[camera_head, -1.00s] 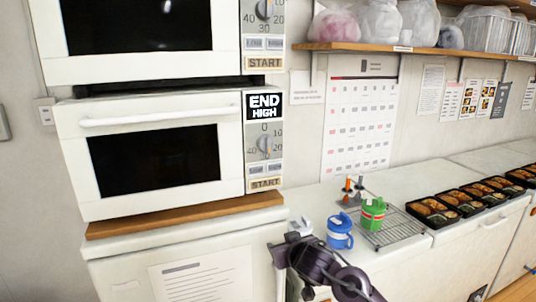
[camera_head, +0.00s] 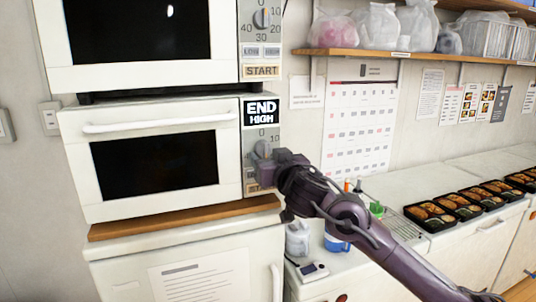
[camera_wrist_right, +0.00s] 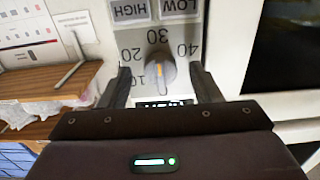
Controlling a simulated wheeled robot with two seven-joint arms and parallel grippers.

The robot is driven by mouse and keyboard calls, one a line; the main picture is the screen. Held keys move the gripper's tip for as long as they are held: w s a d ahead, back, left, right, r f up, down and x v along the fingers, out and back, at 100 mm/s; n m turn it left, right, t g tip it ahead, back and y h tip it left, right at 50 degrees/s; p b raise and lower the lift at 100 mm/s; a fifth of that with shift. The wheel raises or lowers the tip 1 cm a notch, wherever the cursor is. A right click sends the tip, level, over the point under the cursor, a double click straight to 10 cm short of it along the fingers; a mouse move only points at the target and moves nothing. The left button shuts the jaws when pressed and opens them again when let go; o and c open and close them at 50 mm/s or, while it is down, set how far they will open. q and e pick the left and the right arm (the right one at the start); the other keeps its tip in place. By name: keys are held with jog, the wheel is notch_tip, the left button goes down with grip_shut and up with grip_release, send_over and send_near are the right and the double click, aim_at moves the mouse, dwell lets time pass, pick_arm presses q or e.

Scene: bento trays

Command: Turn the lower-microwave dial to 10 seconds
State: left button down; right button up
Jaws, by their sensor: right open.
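The lower microwave (camera_head: 150,118) has a display (camera_head: 260,112) reading END HIGH. In the head view my right gripper (camera_head: 262,166) is at the control panel and hides much of the dial and the buttons below. In the right wrist view the open fingers (camera_wrist_right: 163,76) stand on either side of the dial, with visible gaps. I cannot tell exactly which number the dial points to. My left gripper is not in view.
An upper microwave (camera_head: 140,70) stands above. A wooden board (camera_head: 185,218) juts out under the lower one. A shelf (camera_head: 420,55) with bags and the counter (camera_head: 475,165) with food trays (camera_head: 462,205) lie to the right. My arm partly covers a blue cup (camera_head: 335,243).

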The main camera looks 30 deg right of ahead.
jog(key=shift+w+d, duration=0.15)
jog(key=shift+w, duration=0.3)
jog(key=shift+c, duration=0.2)
jog(key=c, duration=1)
jog(key=shift+o, duration=0.2)
